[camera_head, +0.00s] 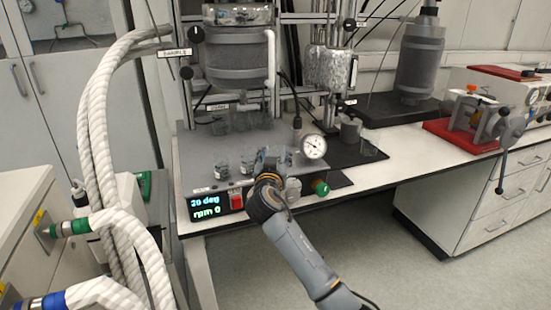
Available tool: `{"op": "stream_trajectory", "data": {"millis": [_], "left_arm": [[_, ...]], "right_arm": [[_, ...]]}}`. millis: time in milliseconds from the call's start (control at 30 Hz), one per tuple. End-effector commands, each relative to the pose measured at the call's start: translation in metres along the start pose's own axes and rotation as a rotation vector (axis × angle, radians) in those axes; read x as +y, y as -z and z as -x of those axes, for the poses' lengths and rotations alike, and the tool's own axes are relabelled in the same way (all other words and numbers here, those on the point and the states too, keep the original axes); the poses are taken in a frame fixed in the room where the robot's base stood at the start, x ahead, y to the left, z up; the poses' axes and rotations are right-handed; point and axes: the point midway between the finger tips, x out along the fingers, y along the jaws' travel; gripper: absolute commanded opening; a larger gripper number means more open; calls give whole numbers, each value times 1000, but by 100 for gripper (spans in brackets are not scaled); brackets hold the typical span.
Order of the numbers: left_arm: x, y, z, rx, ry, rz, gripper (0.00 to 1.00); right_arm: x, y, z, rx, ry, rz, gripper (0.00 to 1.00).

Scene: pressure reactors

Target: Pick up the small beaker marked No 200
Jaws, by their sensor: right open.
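Small clear glass beakers stand on the grey top of the reactor unit: one at the left (221,171) and another (248,163) just left of my right gripper. Their markings are too small to read, so I cannot tell which is No 200. My right gripper (269,158) reaches over the front of the unit from below, its fingers open. It is close beside the second beaker; whether they touch, or whether something is between the fingers, I cannot tell. My left gripper is not in view.
A dial gauge (314,146) stands close to the right of my right gripper. A display box (217,204) and a green knob (320,187) are on the unit's front. White wrapped hoses (92,130) stand at the left. The white bench (425,152) has free room at the right.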

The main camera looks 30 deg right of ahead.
Motion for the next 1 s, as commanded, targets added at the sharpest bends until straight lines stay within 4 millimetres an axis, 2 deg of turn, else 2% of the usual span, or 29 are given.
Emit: {"op": "stream_trajectory", "data": {"millis": [233,567,600,667,800,1000], "left_arm": [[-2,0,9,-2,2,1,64],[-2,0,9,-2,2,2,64],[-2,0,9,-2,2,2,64],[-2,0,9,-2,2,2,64],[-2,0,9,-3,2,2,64],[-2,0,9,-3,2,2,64]], "right_arm": [[-2,2,-33,2,-1,3,55],[-2,0,-40,0,0,0,55],[-2,0,-40,0,0,1,53],[-2,0,-40,0,0,1,41],[-2,0,-40,0,0,1,12],[-2,0,-40,0,0,1,11]]}}
